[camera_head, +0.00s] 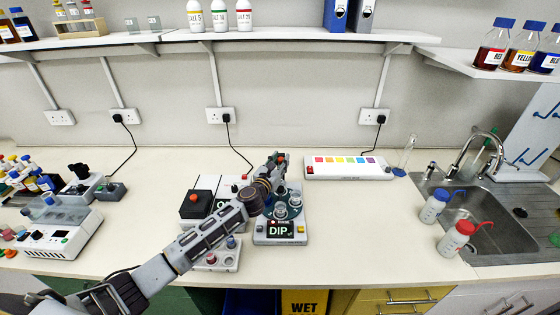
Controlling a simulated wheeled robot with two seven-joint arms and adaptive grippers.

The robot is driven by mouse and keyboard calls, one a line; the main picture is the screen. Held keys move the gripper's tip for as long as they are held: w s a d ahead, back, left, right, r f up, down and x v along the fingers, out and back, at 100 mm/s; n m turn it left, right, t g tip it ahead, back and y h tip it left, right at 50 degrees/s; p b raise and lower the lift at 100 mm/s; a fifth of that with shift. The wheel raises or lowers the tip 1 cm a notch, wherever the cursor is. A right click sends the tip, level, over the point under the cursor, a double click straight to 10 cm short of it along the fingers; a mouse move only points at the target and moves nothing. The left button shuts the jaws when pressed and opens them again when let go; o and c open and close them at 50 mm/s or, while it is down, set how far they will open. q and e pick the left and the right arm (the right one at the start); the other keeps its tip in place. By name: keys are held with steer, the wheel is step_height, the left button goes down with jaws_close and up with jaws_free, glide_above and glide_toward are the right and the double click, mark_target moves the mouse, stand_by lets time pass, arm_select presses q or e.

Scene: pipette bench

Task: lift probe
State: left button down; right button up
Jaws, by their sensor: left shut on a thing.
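My left arm reaches in from the lower left, and its gripper (275,172) is over the back of a grey device (268,238) whose front display reads DIP. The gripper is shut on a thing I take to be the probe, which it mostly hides. A small red spot shows at the fingertips. Small clear cups (281,211) stand on the device's dark round top, just in front of and below the gripper. I cannot tell whether the probe's tip is in a cup or clear of it. My right gripper is not in view.
A colour-strip panel (347,168) lies behind right. Wash bottles (434,206) stand by the sink (490,225). The bench right of the device is clear.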

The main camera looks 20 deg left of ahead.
arm_select(q)
steer(key=shift+w+a+r, duration=0.15)
steer(key=shift+r, duration=0.3)
steer(key=c, duration=1.3)
jaws_free()
steer(key=shift+f, duration=0.15)
steer(key=shift+s+f, duration=0.1)
steer(key=shift+s, duration=0.15)
steer(key=shift+s+a+f, duration=0.1)
steer(key=shift+s, duration=0.95)
steer(key=shift+s+a+r, duration=0.1)
steer(key=shift+s+a, duration=0.1)
steer(key=shift+s, duration=1.4)
steer(key=shift+s+a+r, duration=0.1)
steer(key=shift+s+a, duration=0.1)
steer(key=shift+s, duration=1.4)
steer(key=shift+s+a, duration=0.2)
steer(key=shift+s, duration=1.4)
